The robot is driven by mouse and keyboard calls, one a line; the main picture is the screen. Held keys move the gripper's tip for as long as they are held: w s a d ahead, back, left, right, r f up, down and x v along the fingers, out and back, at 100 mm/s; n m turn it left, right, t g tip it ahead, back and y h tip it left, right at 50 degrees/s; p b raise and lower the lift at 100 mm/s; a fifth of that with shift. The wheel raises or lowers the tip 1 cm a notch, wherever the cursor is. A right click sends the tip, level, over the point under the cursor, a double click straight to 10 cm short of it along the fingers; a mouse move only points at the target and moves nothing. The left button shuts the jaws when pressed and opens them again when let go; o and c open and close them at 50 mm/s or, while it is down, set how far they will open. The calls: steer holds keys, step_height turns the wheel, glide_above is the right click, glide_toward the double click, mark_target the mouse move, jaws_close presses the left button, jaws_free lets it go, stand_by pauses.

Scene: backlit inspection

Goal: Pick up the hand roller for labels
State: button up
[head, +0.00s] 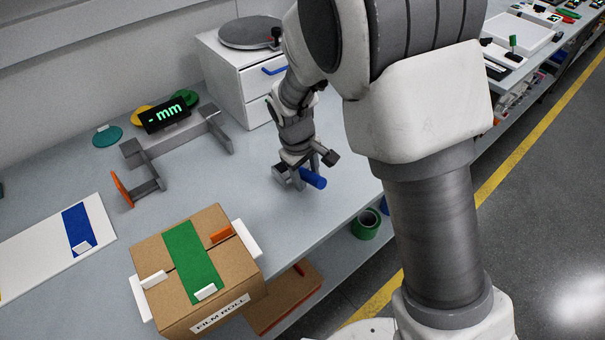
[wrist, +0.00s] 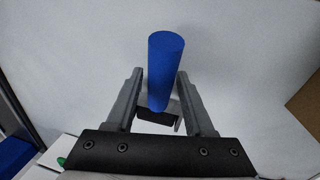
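The hand roller is a blue cylinder (head: 315,178) lying at the table's right part, near its front edge. In the wrist view the blue cylinder (wrist: 165,65) runs between my fingers and out past their tips, with a small black and grey part at its near end. My gripper (head: 290,180) is low over the table at the roller. In the wrist view my gripper (wrist: 160,78) has a finger on each side of the cylinder. Narrow gaps show beside it, so the fingers look open around it. Finger contact lower down is hidden.
A white drawer unit (head: 238,85) with a blue handle stands behind. A grey bracket frame (head: 150,160) and a display (head: 165,114) stand to the left. A cardboard box (head: 157,240) with green tape is at the front. Bare table surrounds the roller.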

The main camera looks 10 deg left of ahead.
jaws_close()
steer(key=shift+r, duration=0.1)
